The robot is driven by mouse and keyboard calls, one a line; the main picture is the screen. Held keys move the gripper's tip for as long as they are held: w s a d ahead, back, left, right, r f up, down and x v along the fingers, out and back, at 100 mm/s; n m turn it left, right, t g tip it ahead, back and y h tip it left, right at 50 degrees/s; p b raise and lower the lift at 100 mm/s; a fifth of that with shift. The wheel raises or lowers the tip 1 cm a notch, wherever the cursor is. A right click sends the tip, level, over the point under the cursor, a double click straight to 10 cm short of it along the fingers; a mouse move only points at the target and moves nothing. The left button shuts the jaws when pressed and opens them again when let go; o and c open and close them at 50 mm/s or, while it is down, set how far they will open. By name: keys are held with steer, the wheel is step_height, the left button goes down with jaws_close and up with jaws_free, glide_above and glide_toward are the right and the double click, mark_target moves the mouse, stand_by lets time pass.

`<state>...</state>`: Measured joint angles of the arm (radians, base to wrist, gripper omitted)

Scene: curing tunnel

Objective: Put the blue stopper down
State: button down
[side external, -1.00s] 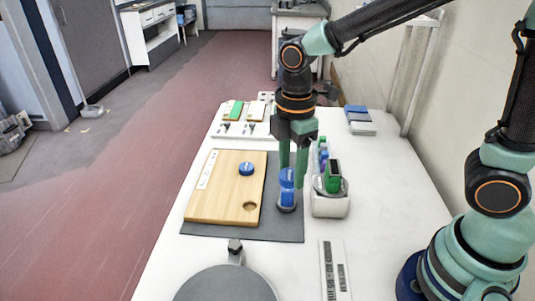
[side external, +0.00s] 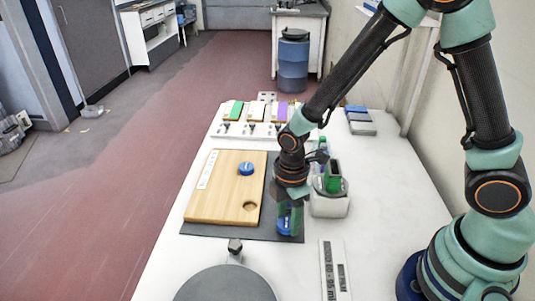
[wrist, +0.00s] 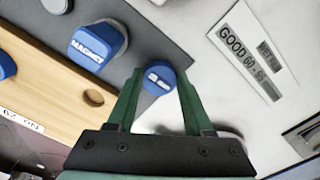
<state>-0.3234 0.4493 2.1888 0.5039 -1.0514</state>
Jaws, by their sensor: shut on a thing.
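My gripper (side external: 290,222) points down over the near right corner of the dark grey mat (side external: 225,234). In the wrist view, its green fingers (wrist: 160,82) are shut on the round blue stopper (wrist: 158,77), which has a white mark on top. The stopper also shows low in the side view (side external: 284,226), partly hidden by the fingers. It sits at or just above the mat; I cannot tell whether its bottom touches. The wooden board (side external: 215,208) lies left of it, with an empty round hole (side external: 250,206) near its corner.
A second blue piece (side external: 246,168) stands on the board. A white holder (side external: 330,207) with green items is to the right. A GOOD 60-65 strip (side external: 333,270) and a grey disc (side external: 225,285) lie nearer.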

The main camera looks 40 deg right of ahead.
mark_target(287, 221)
steer(key=shift+f, duration=0.1)
steer(key=shift+c, duration=1.5)
jaws_free()
step_height(287, 221, up, 12)
steer(key=f, duration=0.1)
steer(key=s+d+r+m+t, duration=0.3)
steer(key=d+r+m+t, duration=0.2)
steer(key=d+r+m, duration=0.5)
steer(key=shift+s+d+r+m+t, duration=0.35)
steer(key=shift+r+m, duration=0.85)
steer(key=shift+m, duration=1.7)
